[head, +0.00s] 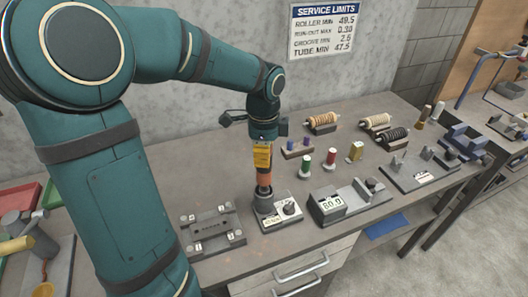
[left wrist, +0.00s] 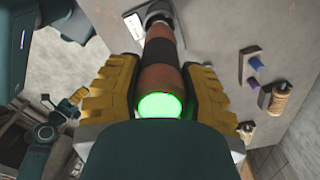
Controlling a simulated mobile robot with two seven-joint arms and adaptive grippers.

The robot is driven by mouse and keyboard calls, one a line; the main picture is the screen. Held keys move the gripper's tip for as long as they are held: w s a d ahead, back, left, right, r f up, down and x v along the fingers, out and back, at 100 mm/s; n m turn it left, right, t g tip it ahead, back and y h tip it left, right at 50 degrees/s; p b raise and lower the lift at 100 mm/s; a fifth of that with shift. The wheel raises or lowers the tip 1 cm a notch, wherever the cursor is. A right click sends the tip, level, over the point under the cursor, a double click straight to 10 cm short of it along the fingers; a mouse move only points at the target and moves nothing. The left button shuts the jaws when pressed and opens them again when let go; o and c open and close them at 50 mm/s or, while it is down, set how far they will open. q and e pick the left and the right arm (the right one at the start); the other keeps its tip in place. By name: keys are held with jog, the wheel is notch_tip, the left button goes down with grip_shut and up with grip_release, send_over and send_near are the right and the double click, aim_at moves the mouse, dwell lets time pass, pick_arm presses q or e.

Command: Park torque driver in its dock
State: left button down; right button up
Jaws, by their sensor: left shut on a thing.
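The torque driver (head: 264,179) is an orange-brown tool with dark bands and stands upright in the head view. My left gripper (head: 262,155), with yellow finger pads, is shut around its upper part. In the left wrist view the driver (left wrist: 158,55) runs away between the two pads, and its near end glows green. Below it is a grey dock block (head: 282,216) with a dark round cup (head: 264,201) and a knob. The driver's lower end meets the cup's mouth in the picture; I cannot tell how far it is inside. My right gripper is not in view.
A grey fixture plate (head: 211,228) lies left of the dock. A gauge reading 80.0 (head: 331,204) stands close on its right. Small coloured spools (head: 306,163) and several rollers (head: 375,121) stand behind and right. The bench's front edge is close to the dock.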

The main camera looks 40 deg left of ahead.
pick_arm(q)
jog(key=shift+f+b, duration=1.9)
jog(key=shift+f, duration=0.9)
dwell(2.7)
jog(key=c, duration=0.5)
grip_release()
notch_tip(320, 180, up, 12)
jog(key=shift+r, duration=0.1)
